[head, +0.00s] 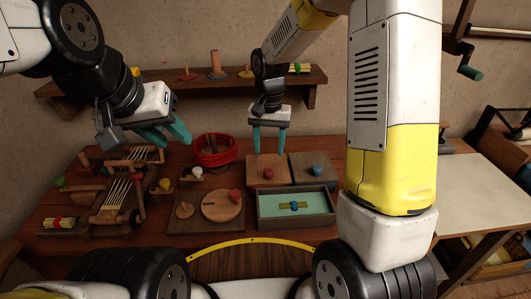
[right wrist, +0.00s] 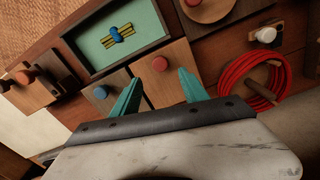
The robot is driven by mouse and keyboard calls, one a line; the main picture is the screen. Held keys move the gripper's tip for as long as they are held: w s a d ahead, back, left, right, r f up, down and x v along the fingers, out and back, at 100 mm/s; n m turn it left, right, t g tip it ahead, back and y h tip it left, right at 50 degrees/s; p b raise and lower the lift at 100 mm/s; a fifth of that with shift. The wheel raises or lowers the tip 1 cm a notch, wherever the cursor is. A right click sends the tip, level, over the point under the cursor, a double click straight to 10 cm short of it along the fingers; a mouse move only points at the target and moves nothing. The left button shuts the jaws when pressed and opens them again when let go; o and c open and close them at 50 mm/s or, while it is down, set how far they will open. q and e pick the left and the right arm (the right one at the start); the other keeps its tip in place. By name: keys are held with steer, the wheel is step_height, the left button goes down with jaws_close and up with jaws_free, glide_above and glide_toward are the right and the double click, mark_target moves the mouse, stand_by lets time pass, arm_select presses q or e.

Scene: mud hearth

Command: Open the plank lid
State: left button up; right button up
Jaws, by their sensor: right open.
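Two square wooden panels lie side by side on the bench, a lighter plank with a red knob (head: 259,180) and a darker one with a blue knob (head: 299,178). I cannot tell for certain which is the plank lid. Both look flat and closed. My right gripper (head: 270,147) is open, pointing down above the red-knob plank, apparently touching nothing. In the right wrist view its teal fingers (right wrist: 160,92) stand to either side of the near part of this plank (right wrist: 168,88), with the red knob beyond them. My left gripper (head: 170,135) is empty, its fingers apart, above the bench's left part.
A green-lined tray (head: 262,217) with a blue and yellow bundle lies in front of the panels. A red coil (head: 215,150) stands left of them. A round board (head: 212,207) and a wooden rack fill the left. A shelf (head: 320,75) hangs behind.

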mark_target(269, 169)
step_height(269, 169, down, 8)
steer(key=shift+r, duration=0.1)
stand_by(0.4)
steer(key=shift+c, duration=0.4)
jaws_close()
stand_by(0.8)
